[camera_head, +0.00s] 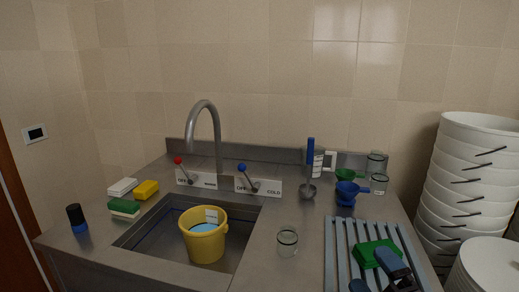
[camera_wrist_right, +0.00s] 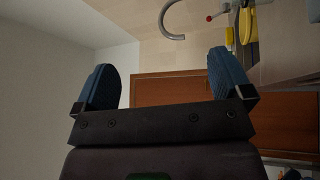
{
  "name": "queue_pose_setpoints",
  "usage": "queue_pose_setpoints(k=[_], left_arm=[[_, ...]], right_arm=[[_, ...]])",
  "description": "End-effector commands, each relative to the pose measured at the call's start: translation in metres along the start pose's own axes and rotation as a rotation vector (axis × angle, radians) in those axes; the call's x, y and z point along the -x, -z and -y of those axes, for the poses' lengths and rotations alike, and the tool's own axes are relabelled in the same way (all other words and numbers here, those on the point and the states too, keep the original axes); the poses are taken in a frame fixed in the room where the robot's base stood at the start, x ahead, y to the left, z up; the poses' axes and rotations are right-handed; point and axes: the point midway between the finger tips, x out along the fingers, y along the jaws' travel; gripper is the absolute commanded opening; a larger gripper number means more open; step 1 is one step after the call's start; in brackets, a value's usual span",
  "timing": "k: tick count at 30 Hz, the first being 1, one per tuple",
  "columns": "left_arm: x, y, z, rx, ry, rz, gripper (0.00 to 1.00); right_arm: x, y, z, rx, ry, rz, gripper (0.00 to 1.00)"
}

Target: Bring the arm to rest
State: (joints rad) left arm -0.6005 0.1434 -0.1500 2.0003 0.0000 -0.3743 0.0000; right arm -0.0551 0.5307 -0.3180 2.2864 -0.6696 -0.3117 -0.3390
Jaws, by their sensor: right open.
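My right gripper (camera_head: 376,275) shows at the bottom right of the head view, its two blue fingertips in front of the slatted drainer. In the right wrist view my right gripper (camera_wrist_right: 164,78) is open, its blue fingers wide apart with nothing between them. Most of the right arm is out of the head view. My left gripper is in neither view.
A yellow bucket (camera_head: 207,246) stands in the sink. A glass jar (camera_head: 287,242) stands between sink and drainer. White buckets (camera_head: 466,180) are stacked at right.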

Motion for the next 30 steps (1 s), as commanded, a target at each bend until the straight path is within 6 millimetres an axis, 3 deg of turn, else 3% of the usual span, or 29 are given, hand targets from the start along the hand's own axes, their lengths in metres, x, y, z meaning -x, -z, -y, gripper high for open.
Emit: queue_pose_setpoints(k=[6,11,15,18,30], left_arm=[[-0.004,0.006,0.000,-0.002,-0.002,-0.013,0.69],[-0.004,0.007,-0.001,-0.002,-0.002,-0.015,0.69],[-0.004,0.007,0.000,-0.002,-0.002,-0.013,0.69],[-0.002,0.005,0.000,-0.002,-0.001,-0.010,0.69],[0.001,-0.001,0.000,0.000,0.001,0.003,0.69]], right_arm=[[0.058,-0.049,0.049,-0.384,0.197,0.433,0.97],[0.119,-0.066,0.088,-0.642,0.356,0.744,0.97],[0.174,-0.064,0.116,-0.830,0.489,0.988,0.97],[0.203,-0.058,0.128,-0.920,0.562,1.110,0.97],[0.278,-0.030,0.147,-1.127,0.753,1.411,0.97]])
